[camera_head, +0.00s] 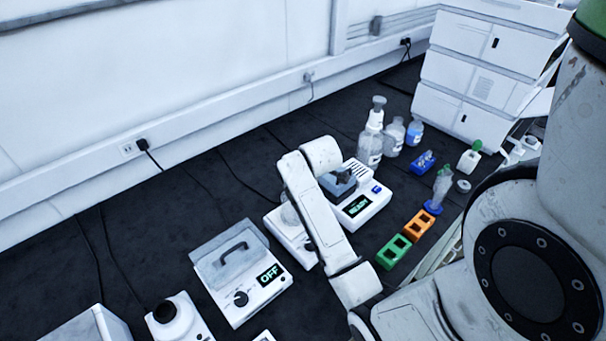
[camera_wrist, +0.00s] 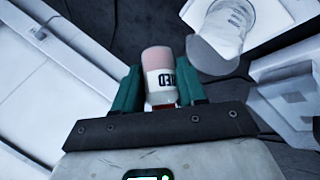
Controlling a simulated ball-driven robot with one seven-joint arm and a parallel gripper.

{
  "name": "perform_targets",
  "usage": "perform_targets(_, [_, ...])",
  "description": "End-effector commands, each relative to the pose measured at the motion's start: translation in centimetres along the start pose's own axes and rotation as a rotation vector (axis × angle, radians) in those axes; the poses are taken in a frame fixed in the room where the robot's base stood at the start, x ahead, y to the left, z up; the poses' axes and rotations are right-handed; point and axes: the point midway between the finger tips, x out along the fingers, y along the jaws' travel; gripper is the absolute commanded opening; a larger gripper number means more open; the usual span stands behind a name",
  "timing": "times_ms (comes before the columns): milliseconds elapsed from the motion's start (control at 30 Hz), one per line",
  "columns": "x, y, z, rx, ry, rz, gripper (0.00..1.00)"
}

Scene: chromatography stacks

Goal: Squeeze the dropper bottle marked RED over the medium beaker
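A small bottle (camera_wrist: 158,75) with a pale reddish body and a white label sits between the two green fingers of my gripper (camera_wrist: 158,90) in the wrist view. The label's dark letters appear to spell RED, turned around and partly hidden. The fingers press against both sides of the bottle. A clear beaker (camera_wrist: 222,35) stands on a white surface beyond the bottle, up and to the right, apart from it. A glass vessel, probably the same one, shows partly behind my arm in the head view (camera_head: 290,214). My gripper is hidden there.
A white device reading OFF (camera_head: 243,275) has a clear lid. Another white device (camera_head: 358,208) has a lit display. Green (camera_head: 393,252) and orange (camera_head: 418,224) racks lie to the right.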

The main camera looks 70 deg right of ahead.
Motion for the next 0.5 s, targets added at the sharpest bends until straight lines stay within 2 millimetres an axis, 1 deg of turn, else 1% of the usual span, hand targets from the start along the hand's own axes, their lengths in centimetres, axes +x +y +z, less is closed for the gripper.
perform_targets(200, [0.67, 0.03, 0.64, -0.106, -0.095, 0.124, 0.36])
perform_targets(500, [0.91, 0.07, 0.81, -0.156, -0.138, 0.183, 0.36])
